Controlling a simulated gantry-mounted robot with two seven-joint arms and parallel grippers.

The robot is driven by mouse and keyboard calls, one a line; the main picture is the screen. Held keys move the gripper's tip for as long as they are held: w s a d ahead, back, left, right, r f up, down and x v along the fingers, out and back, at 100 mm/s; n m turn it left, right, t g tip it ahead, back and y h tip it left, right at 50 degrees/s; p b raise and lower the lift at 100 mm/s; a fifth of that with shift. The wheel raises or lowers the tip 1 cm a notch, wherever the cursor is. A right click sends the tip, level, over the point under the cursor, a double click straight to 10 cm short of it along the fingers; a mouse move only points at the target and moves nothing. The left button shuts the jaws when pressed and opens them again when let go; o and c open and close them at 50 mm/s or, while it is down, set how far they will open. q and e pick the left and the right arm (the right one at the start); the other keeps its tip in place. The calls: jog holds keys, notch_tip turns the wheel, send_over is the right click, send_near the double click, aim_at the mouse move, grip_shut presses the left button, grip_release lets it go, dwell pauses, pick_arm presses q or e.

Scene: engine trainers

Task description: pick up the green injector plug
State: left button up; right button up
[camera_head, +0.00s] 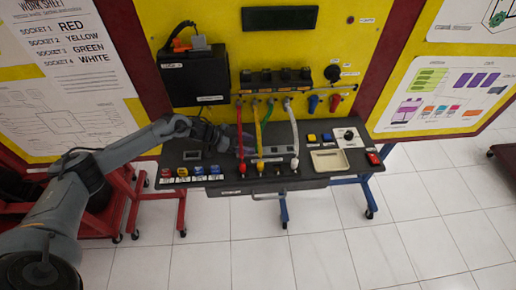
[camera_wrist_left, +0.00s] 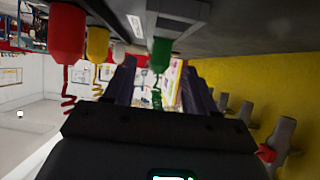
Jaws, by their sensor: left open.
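The green injector plug (camera_wrist_left: 161,54) shows in the left wrist view just beyond the gap between my left gripper's fingertips (camera_wrist_left: 160,75), with its coiled green cord (camera_wrist_left: 157,97) below it. In the head view the green cord (camera_head: 268,110) hangs from the yellow panel; I cannot make out the green plug there. My left gripper (camera_head: 238,143) is open beside the hanging cords, above the dark console. I cannot tell whether a finger touches the plug. My right gripper is not in view.
The red plug (camera_wrist_left: 68,32), yellow plug (camera_wrist_left: 97,44) and a white plug (camera_wrist_left: 119,52) are left of the green one in the wrist view. The dark console (camera_head: 222,186) carries buttons and a beige tray (camera_head: 329,160). A black box (camera_head: 194,78) is mounted on the panel.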

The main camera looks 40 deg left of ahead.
aim_at(258, 146)
pick_arm(q)
jog(key=x, duration=0.5)
jog(key=shift+r, duration=0.15)
jog(key=shift+a, duration=0.1)
grip_shut()
